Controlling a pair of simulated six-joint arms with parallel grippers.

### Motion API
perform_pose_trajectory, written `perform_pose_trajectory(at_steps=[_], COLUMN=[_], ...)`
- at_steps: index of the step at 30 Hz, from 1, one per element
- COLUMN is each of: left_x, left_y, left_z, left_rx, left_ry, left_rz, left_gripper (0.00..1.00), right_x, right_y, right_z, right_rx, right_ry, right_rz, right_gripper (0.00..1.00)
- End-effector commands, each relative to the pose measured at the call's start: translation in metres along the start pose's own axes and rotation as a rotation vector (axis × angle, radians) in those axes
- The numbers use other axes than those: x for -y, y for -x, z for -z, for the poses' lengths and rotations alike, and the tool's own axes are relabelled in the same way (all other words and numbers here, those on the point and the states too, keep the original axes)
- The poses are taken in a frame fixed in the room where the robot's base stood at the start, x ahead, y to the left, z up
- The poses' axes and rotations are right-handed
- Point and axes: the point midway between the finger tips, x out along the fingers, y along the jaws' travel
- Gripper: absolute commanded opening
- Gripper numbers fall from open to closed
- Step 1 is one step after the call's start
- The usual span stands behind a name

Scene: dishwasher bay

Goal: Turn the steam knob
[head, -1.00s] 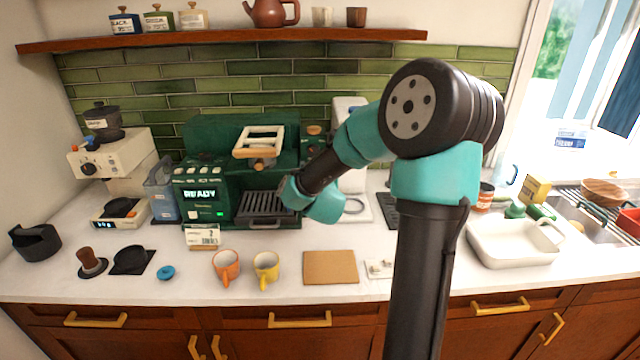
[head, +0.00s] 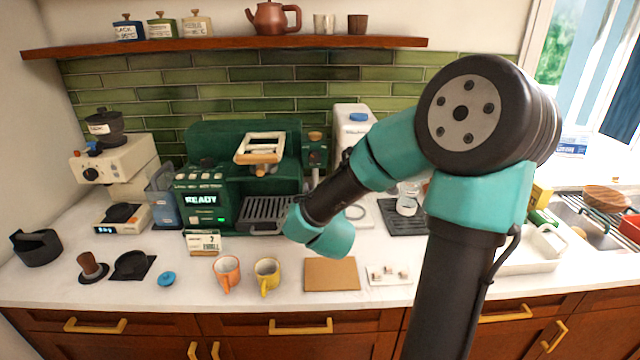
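The green espresso machine (head: 215,150) stands against the tiled wall, its display reading READY. A small knob with a wooden-coloured top (head: 316,136) sits at the machine's right side, above a thin metal wand; I take it to be the steam knob. My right arm crosses the view from the lower right. Its teal wrist end is in front of the machine's lower right, below the knob and apart from it in the picture. The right gripper's fingers are hidden behind the arm, so I cannot see whether they touch anything. My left arm and gripper are not in view.
An orange cup (head: 227,272) and a yellow cup (head: 266,275) stand near the counter's front, beside a brown mat (head: 332,274). A small card (head: 203,243) stands before the machine. A white basin (head: 530,258) is partly hidden by my arm.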

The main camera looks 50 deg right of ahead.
Motion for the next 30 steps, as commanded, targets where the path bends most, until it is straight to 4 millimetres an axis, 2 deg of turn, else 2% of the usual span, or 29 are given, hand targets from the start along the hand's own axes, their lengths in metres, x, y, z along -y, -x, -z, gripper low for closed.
perform_pose_trajectory(at_steps=[5, 15, 19, 30], left_x=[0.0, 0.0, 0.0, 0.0], left_y=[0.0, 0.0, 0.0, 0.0], left_z=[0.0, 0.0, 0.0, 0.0], left_rx=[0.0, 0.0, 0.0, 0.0], left_ry=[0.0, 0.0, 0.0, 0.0], left_rz=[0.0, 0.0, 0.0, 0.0], left_gripper=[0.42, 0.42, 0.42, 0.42], right_x=[-0.0006, -0.0019, -0.002, -0.0019], right_y=[-0.0007, -0.0024, -0.0026, -0.0051], right_z=[0.0013, 0.0044, 0.0047, 0.0048], right_rx=[0.001, 0.002, 0.002, 0.001], right_ry=[0.138, 0.564, 0.616, 0.617], right_rz=[0.004, 0.016, 0.018, 0.017], right_gripper=[0.69, 0.69, 0.69, 0.69])
